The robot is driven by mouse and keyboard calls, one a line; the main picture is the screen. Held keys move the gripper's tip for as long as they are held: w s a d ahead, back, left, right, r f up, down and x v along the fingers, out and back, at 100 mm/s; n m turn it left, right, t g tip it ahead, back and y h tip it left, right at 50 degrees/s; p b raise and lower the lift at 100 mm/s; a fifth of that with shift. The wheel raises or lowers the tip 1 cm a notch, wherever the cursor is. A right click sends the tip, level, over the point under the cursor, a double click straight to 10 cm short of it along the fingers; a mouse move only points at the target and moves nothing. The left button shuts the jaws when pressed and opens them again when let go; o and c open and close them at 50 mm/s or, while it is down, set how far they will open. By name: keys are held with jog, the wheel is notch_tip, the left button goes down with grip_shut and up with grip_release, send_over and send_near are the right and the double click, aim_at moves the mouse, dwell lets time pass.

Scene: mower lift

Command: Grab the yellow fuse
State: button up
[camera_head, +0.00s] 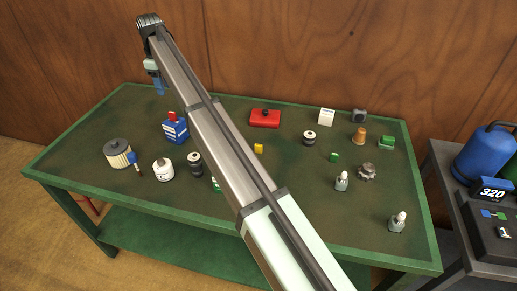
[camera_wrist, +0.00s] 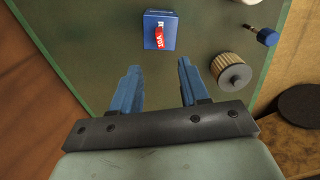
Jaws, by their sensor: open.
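The small yellow fuse (camera_head: 259,148) lies near the middle of the green table, just right of my arm in the head view. It does not show in the wrist view. My gripper (camera_head: 159,88) is high above the back left of the table, far to the left of the fuse. In the wrist view my gripper (camera_wrist: 160,85) has its two blue fingers apart with nothing between them.
The green table (camera_head: 100,205) holds a blue box (camera_head: 175,130), a ribbed cylinder (camera_head: 117,153), a white jar (camera_head: 163,169), a red box (camera_head: 265,118) and a green fuse-like piece (camera_head: 334,157). The blue box also shows ahead of the fingers in the wrist view (camera_wrist: 160,30). A wooden wall stands behind.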

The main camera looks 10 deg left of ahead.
jog(key=w+d+f+m, duration=0.1)
jog(key=w+d+m, duration=0.1)
jog(key=w+d, duration=0.75)
jog(key=n, duration=0.1)
send_over(260, 145)
notch_tip(260, 145, down, 15)
jog(key=shift+w+d+f, duration=0.1)
jog(key=shift+f, duration=0.1)
jog(key=shift+a+f, duration=0.2)
jog(key=shift+f, duration=2.45)
grip_shut()
